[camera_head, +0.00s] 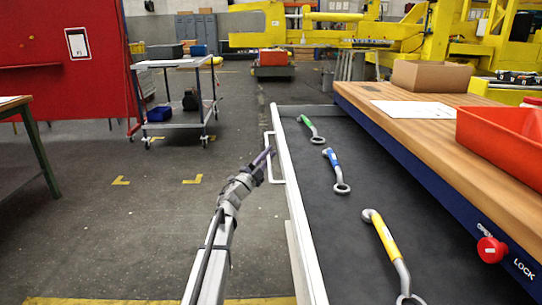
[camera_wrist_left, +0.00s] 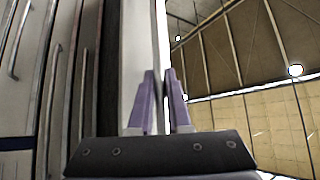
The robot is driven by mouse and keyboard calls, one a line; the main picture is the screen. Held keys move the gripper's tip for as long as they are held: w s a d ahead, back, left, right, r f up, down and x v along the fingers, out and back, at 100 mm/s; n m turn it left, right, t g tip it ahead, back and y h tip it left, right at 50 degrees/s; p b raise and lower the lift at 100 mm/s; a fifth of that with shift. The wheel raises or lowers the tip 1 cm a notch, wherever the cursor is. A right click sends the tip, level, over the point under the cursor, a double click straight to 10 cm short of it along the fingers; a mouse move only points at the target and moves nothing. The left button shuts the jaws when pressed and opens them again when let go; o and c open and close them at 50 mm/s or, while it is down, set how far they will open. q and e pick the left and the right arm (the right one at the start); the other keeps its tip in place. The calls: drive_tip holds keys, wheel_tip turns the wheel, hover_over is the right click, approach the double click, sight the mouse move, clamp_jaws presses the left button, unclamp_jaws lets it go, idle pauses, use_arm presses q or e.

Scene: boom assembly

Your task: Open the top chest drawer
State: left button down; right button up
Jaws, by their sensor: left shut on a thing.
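The top chest drawer (camera_head: 345,240) is pulled out and its dark interior shows, with a pale front panel (camera_head: 290,190) along its left side. A white bar handle (camera_head: 275,181) stands on that panel. My left gripper (camera_head: 265,156) is shut on the handle, near the far part of the bar. In the left wrist view the two purple fingers (camera_wrist_left: 161,105) sit either side of the pale handle bar (camera_wrist_left: 161,45). My right gripper is not in view.
In the drawer lie green (camera_head: 312,130), blue (camera_head: 336,170) and yellow (camera_head: 389,245) wrenches. A wooden chest top (camera_head: 440,130) bears a red bin (camera_head: 505,142) and a cardboard box (camera_head: 431,76). A cart (camera_head: 174,63) stands far left. The floor left of the drawer is clear.

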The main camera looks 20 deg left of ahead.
use_arm(q)
drive_tip(key=c, duration=0.9)
unclamp_jaws()
drive_tip(key=b+v, duration=0.3)
drive_tip(key=v, duration=0.4)
drive_tip(key=shift+s+a+f, duration=0.15)
drive_tip(key=shift+s+f, duration=0.05)
drive_tip(key=shift+s, duration=0.1)
drive_tip(key=shift+s, duration=0.1)
